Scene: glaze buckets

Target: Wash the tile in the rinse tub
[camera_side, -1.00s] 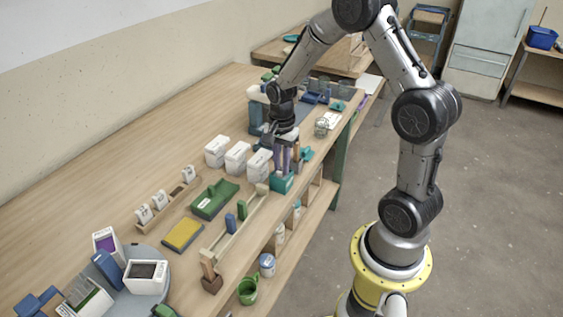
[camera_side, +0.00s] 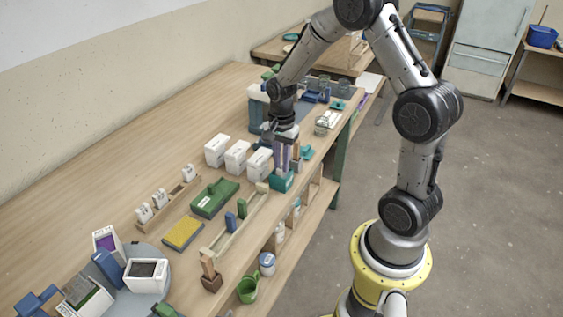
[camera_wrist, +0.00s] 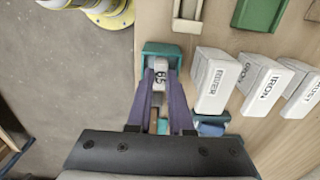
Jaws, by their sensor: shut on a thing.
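My gripper (camera_wrist: 160,88) has purple fingers and is shut on a small pale tile (camera_wrist: 161,74) with dark marks on its face. In the wrist view the tile is at a teal open box (camera_wrist: 148,49), which looks like a tub. I cannot tell how deep the tile sits in it. In the side view my gripper (camera_side: 284,160) points down over the same teal box (camera_side: 281,181), near the front edge of the bench. There the fingers largely hide the tile.
White labelled buckets (camera_wrist: 213,84) stand close to the right in the wrist view; the side view shows them (camera_side: 237,158) left of my gripper. A green tray (camera_side: 214,199), yellow sponge (camera_side: 183,233) and wooden rack (camera_side: 236,222) lie nearer. The back-left bench is clear.

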